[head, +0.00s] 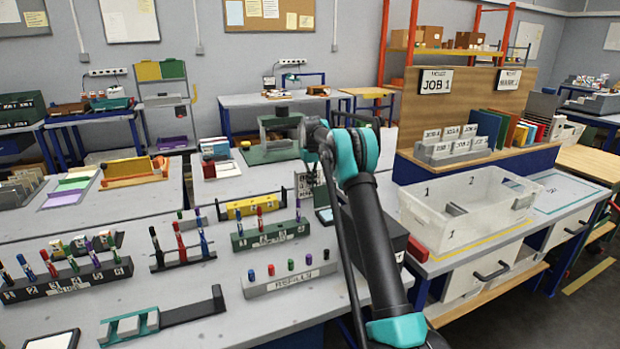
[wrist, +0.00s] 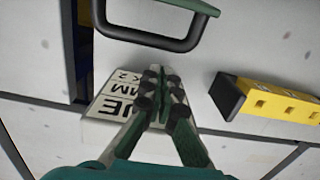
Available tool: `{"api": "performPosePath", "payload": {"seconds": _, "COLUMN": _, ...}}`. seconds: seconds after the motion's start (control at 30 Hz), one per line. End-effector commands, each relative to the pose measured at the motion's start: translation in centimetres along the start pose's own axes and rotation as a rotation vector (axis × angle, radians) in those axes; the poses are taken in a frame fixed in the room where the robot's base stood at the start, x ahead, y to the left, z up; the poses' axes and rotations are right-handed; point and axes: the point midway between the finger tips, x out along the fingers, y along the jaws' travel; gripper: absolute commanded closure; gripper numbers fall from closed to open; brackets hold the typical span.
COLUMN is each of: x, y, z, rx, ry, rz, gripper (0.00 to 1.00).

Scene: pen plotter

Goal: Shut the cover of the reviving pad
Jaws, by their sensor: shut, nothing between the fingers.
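A small dark pad case with a teal edge (head: 326,215) lies on the grey bench, left of the black box. A pale panel with a teal edge (head: 321,197) stands up at its back; it looks like the raised cover, though my arm and gripper partly crowd it. My gripper (head: 327,178) is above and behind it, small and partly hidden. In the wrist view my gripper's fingers (wrist: 160,76) are together and empty, over a white lettered plate (wrist: 110,98). A dark looped bar with a green edge (wrist: 150,36) is beyond the tips; I cannot tell whether it belongs to the pad.
A yellow rack (head: 250,207) is left of the pad; it also shows in the wrist view (wrist: 280,103). A green pen rack (head: 270,238) is nearer, and a black box (head: 385,232) is close on the right. A clear bin (head: 462,225) stands on the right bench.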

Motion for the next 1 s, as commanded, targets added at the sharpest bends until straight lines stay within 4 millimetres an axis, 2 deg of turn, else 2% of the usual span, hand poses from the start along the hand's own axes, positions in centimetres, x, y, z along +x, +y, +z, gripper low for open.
{"api": "performPosePath", "payload": {"seconds": 0.3, "x": -0.6, "y": 0.0, "z": 2.0, "rx": 0.000, "ry": 0.000, "rz": 0.000, "gripper": 1.00}}
{"api": "performPosePath", "payload": {"seconds": 1.0, "x": -1.0, "y": 0.0, "z": 2.5, "rx": 0.000, "ry": 0.045, "rz": 0.001, "gripper": 1.00}}
